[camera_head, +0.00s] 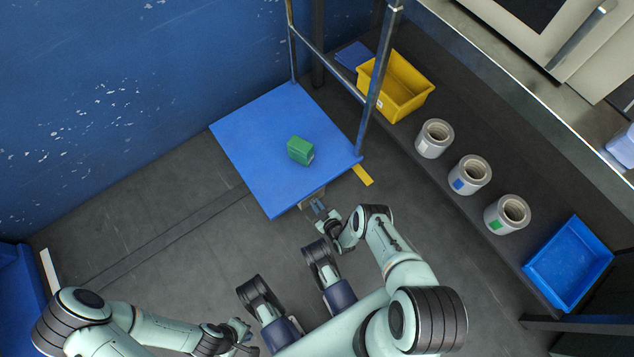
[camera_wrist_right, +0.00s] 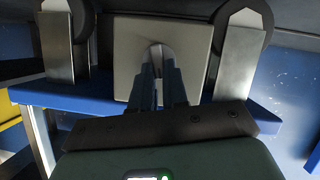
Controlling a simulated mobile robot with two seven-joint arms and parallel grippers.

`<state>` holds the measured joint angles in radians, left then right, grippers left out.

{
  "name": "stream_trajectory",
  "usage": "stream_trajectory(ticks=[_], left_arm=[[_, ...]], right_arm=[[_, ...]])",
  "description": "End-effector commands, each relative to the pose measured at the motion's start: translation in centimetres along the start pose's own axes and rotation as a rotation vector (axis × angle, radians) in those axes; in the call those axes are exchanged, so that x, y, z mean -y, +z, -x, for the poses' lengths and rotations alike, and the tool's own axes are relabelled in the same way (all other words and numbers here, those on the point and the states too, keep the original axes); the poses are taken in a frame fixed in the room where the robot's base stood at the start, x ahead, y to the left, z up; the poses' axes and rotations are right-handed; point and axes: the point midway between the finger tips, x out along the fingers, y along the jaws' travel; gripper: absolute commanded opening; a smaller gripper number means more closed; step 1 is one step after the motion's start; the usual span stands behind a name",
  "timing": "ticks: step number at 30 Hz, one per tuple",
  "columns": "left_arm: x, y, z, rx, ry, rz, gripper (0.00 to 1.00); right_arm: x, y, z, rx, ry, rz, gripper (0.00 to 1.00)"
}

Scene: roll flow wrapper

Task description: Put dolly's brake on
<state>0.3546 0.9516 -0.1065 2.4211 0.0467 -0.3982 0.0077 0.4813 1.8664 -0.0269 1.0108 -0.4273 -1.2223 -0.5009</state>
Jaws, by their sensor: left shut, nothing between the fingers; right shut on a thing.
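The dolly is a blue flat platform (camera_head: 262,135) with a metal frame handle (camera_head: 369,95) at its back right side; it stands on the dark floor. Under its near edge is a pale grey brake plate (camera_head: 313,198), which fills the upper middle of the right wrist view (camera_wrist_right: 128,55) between two metal wheel brackets. My right gripper (camera_head: 318,208) is at this near edge, its fingers (camera_wrist_right: 162,75) shut on the plate's middle part; the exact grip is partly hidden by the fingers. My left gripper (camera_head: 243,333) is shut and empty, low in front of my base, away from the dolly.
A green box (camera_head: 300,151) sits on the dolly. On the dark shelf at right stand a yellow bin (camera_head: 408,101), three rolls (camera_head: 470,175) and a blue tray (camera_head: 548,282). A yellow floor mark (camera_head: 362,175) lies beside the dolly.

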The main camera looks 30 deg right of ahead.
Motion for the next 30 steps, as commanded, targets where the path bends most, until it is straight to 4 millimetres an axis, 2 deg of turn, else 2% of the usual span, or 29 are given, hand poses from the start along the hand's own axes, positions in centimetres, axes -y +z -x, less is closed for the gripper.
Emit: stream_trajectory(ticks=[18, 30], left_arm=[[0.0, 0.0, 0.0, 0.000, 0.000, 0.000, 0.00], [0.0, 0.0, 0.0, 0.000, 0.000, 0.000, 0.00]], right_arm=[[-1.2, 0.1, -0.3, -0.003, -0.213, -0.513, 0.00], [-1.5, 0.3, -0.5, -0.005, -0.292, -0.705, 0.00]])
